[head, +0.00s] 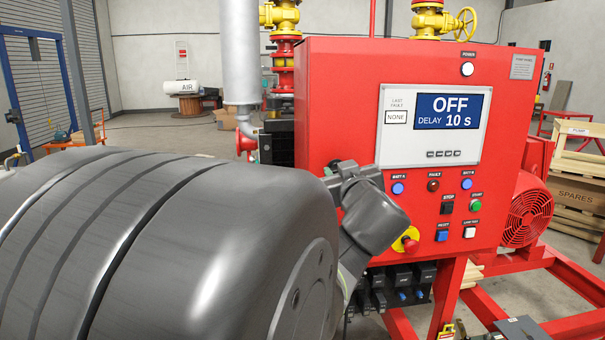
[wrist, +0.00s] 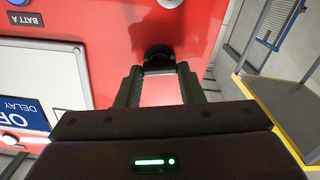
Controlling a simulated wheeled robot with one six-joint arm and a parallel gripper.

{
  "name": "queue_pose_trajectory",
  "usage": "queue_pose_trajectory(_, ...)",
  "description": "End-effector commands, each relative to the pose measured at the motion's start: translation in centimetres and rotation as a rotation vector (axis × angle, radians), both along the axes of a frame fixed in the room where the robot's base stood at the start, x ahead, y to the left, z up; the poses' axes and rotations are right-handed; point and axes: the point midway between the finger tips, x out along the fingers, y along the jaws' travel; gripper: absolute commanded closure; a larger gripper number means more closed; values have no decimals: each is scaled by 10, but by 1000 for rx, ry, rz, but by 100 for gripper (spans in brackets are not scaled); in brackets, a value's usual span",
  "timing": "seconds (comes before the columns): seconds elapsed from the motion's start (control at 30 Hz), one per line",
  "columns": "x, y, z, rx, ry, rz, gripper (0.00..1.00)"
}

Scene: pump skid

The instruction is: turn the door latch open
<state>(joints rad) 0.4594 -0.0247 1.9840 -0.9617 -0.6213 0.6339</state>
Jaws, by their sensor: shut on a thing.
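The red control cabinet (head: 345,95) stands in the middle of the head view, its door closed as far as I can see. In the wrist view the dark door latch (wrist: 158,51) is a round knob on the red door face (wrist: 112,45), close to the cabinet edge. My gripper (wrist: 160,68) is at the latch, its two fingers shut on the knob from both sides. In the head view my large grey arm covers the lower left, and my wrist hides the latch at the door's left side.
An OFF display (head: 448,110) and several buttons sit on the door, with a red and yellow stop knob (head: 405,241) close to my wrist. A grey pipe (head: 239,50) rises behind the cabinet. A yellow-edged platform (wrist: 285,105) shows at right in the wrist view.

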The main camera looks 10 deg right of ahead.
Motion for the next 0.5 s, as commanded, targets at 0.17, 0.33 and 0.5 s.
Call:
queue_pose_trajectory(0.17,0,1,-2,-164,-5,0,88)
queue_pose_trajectory(0.33,0,1,-3,-327,-13,0,88)
queue_pose_trajectory(0.5,0,2,-3,-488,-19,-1,88)
